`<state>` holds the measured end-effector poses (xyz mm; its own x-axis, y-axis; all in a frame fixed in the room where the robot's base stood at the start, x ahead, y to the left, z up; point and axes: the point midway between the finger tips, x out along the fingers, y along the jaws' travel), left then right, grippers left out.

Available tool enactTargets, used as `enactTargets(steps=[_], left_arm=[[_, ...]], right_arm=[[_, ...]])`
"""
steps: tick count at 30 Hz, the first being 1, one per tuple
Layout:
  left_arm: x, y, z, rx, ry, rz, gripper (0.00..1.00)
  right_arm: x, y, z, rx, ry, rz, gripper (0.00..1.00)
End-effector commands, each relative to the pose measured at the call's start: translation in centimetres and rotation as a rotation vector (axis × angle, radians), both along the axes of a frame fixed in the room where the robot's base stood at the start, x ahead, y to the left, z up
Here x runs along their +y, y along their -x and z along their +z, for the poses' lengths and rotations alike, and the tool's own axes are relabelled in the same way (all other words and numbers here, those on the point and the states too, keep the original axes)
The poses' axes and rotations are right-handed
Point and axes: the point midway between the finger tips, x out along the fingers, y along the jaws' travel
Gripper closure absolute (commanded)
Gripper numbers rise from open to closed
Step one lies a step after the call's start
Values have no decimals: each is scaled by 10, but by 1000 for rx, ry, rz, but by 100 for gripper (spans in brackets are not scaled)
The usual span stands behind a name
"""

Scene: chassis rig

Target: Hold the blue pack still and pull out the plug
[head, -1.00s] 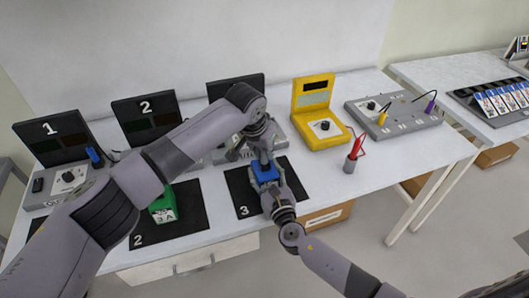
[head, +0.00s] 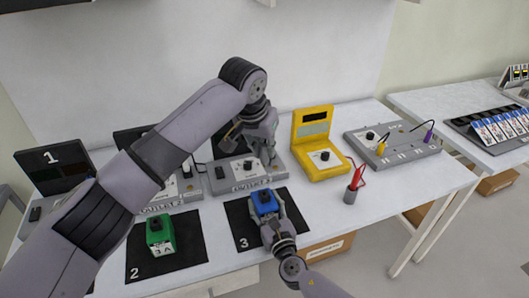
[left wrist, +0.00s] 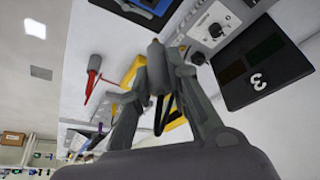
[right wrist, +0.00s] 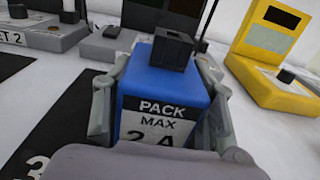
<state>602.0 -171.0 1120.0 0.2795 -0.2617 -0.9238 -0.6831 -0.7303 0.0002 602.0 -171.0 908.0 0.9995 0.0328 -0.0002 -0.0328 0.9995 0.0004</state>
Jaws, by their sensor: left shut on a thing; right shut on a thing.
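The blue pack (head: 265,201) stands upright on the black mat marked 3. My right gripper (head: 268,215) is shut around its sides; in the right wrist view the pack (right wrist: 165,82) shows a "PACK MAX 2 A" label and a dark block (right wrist: 173,50) on top, with no plug in it. My left gripper (head: 245,140) is raised behind and above the pack, apart from it. In the left wrist view it is shut on the plug (left wrist: 156,66), a grey cylinder with an orange tip and a black cable. The plug is not clear in the head view.
A green pack (head: 160,236) stands on mat 2 to the left. Grey outlet units (head: 236,172) line the back, below dark numbered panels. A yellow meter (head: 320,158), a red probe in a holder (head: 353,186) and a grey unit (head: 400,140) stand to the right.

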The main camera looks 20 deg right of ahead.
Motion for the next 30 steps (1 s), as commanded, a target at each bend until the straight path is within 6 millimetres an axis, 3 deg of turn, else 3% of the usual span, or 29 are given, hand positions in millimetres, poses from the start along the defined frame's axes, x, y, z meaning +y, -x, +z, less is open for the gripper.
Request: enactTargets(steps=[18, 30], left_arm=[[0, 0, 29, 1, -1, 0, 100], [0, 0, 30, 0, 0, 0, 100]], right_arm=[[0, 0, -1, 1, 0, 0, 93], [0, 0, -1, 1, 0, 0, 93]])
